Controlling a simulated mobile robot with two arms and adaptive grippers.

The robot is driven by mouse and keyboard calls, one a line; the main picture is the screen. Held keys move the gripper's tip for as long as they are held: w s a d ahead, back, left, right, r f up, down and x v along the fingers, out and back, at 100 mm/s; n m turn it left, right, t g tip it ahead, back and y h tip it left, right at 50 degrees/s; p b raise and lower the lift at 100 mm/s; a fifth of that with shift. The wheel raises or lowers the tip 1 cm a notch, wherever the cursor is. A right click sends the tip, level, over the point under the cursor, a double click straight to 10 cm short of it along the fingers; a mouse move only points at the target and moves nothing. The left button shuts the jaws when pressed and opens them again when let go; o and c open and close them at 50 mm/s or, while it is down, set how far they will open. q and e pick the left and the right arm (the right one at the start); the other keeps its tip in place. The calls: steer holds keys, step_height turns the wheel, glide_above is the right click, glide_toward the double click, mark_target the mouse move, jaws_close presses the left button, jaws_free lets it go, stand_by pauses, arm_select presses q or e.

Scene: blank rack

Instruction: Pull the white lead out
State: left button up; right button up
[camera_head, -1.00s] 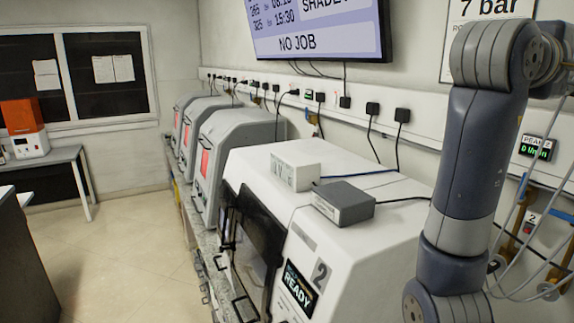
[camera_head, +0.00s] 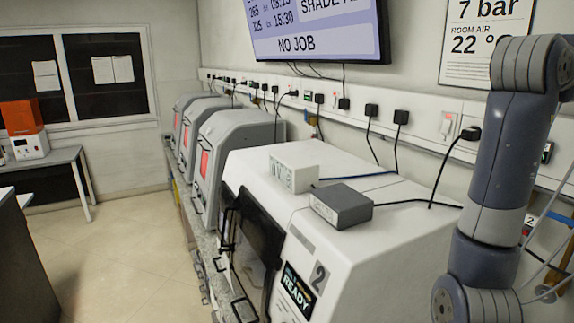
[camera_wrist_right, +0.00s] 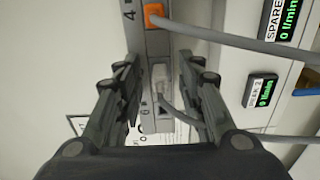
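In the right wrist view, a whitish plug (camera_wrist_right: 160,78) sits in a narrow grey socket strip, with a pale grey lead (camera_wrist_right: 178,112) curving from it to the lower right. My right gripper (camera_wrist_right: 159,68) is open, with one finger on each side of the strip and the plug between them. I cannot tell how far the fingertips are from the plug. My right arm shows at the right of the head view, but its gripper is out of that frame. My left gripper is in neither current view.
An orange plug (camera_wrist_right: 155,15) with a thick grey cable (camera_wrist_right: 225,38) sits beside the whitish one. Flow displays (camera_wrist_right: 260,91) are to the right. In the head view, a white machine (camera_head: 385,243) carries a white box (camera_head: 294,168) and a dark grey box (camera_head: 341,205).

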steer(key=shift+c, duration=0.2)
stand_by(0.6)
jaws_close()
steer(key=shift+a+f, duration=0.2)
steer(key=v, duration=0.3)
steer(key=shift+r+b, duration=0.15)
steer(key=shift+b, duration=0.2)
steer(key=shift+v, duration=1.25)
steer(key=shift+s, duration=0.15)
